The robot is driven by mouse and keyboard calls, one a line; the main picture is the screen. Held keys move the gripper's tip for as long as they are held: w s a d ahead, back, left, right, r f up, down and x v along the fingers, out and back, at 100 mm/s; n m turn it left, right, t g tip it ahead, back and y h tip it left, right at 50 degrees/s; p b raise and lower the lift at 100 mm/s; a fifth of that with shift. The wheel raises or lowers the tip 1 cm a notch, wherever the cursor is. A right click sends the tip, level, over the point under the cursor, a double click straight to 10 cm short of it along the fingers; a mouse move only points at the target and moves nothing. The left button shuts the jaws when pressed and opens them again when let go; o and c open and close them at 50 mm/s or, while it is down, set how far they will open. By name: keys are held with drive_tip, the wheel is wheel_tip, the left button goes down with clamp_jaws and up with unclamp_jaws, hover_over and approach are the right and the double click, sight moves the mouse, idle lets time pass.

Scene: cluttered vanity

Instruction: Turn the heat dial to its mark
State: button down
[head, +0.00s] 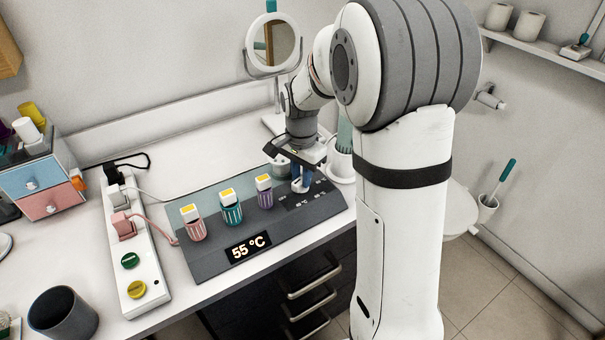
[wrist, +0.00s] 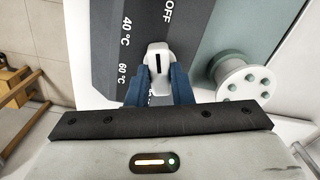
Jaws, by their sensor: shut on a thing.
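The heat dial (wrist: 157,59) is a white knob with a dark line on its top, seen in the wrist view between my blue fingers. It sits on a dark grey panel (wrist: 110,50) printed with OFF, 40 °C and 60 °C; more print lower down is covered by my gripper. My gripper (wrist: 158,78) is shut on the dial from above. In the head view my gripper (head: 301,184) is at the right end of the heater unit (head: 215,262), largely hiding the dial. The unit's display (head: 248,246) reads 55 °C. I cannot make out a separate target mark.
Pink (head: 193,228), teal (head: 231,212) and purple (head: 265,195) rollers stand on the unit left of my gripper. A white power strip (head: 143,270) with plugs lies further left, near a dark cup (head: 62,318). A round mirror (head: 272,47) stands behind my arm.

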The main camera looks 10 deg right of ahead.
sight(301, 179)
drive_tip(key=shift+w+r+m, duration=0.1)
drive_tip(key=shift+r+m, duration=0.05)
drive_tip(key=shift+m, duration=0.95)
drive_tip(key=c, duration=1.3)
unclamp_jaws()
wheel_tip(301, 179, up, 8)
drive_tip(key=shift+f, duration=0.2)
